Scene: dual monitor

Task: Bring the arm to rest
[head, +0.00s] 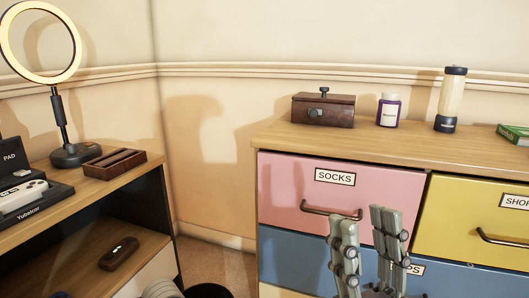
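My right gripper (366,222) rises from the bottom edge, right of centre, in front of the dresser. Its two grey fingers point up and stand apart with nothing between them, so it is open and empty. It overlaps the pink drawer (290,190) labelled SOCKS and the blue drawer (290,255) below it, partly covering the blue drawer's label. I cannot tell how far it is from the drawer fronts. The rest of the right arm is out of the picture. My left gripper is not in view.
The wooden dresser top (270,135) carries a brown box (323,112), a purple jar (389,110), a blender-like bottle (451,100) and a green box (514,134). A yellow drawer (460,215) is at right. A desk with a ring light (75,155) stands at left.

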